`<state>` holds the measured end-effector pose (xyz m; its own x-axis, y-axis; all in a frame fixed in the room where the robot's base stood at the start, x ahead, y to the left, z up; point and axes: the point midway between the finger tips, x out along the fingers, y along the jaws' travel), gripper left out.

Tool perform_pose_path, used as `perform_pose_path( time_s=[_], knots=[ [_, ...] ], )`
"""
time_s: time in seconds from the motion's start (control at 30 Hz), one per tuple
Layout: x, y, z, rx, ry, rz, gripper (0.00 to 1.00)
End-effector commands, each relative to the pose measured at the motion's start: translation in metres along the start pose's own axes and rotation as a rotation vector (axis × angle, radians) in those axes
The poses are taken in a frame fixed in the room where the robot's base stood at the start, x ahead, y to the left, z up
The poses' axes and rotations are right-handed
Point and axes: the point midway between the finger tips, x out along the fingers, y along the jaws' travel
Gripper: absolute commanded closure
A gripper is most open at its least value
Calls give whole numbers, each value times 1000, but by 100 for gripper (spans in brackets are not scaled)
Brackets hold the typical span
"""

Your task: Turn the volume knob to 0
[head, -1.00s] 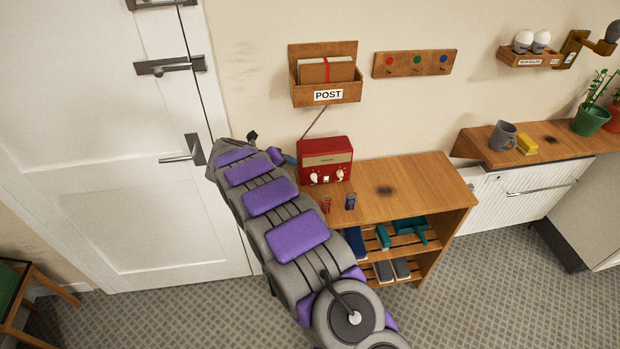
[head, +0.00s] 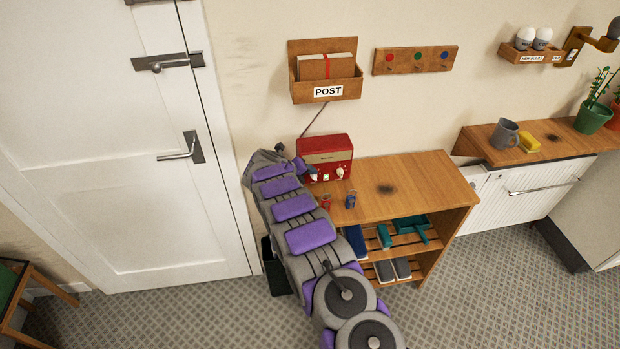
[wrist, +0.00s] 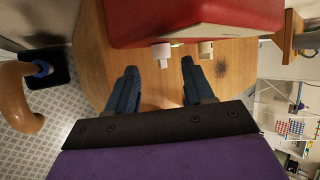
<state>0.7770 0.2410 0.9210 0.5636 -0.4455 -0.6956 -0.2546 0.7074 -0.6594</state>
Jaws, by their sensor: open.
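The red radio (head: 326,155) stands on the wooden shelf top (head: 415,183) against the wall, with pale knobs on its front. In the wrist view the radio (wrist: 195,20) fills the top, and two pale knobs show below its front edge, a left knob (wrist: 161,50) and a right knob (wrist: 205,48). I cannot tell which is the volume knob or read any setting. My gripper (wrist: 160,82) is open and empty, its blue fingers apart, just short of the left knob. In the head view my gripper (head: 301,164) is at the radio's left front, partly hidden by my arm.
A red battery-like item (head: 326,202) and a blue one (head: 350,200) stand on the shelf top near my arm. A post box (head: 325,88) hangs above the radio. A dark bin (head: 274,266) stands left of the shelf. The shelf's right side is clear.

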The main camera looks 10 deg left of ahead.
Motion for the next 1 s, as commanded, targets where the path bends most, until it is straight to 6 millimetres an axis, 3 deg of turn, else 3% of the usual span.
perform_pose_path(
  time_s=[0.1, 0.3, 0.7, 1.0],
  knots=[
    [16, 1, 0, 1, 0, 0, 48],
    [30, 0, 0, 1, -1, 0, 48],
    [34, -1, 0, 1, -1, 0, 48],
    [34, 0, 0, 1, -1, 0, 76]
  ],
)
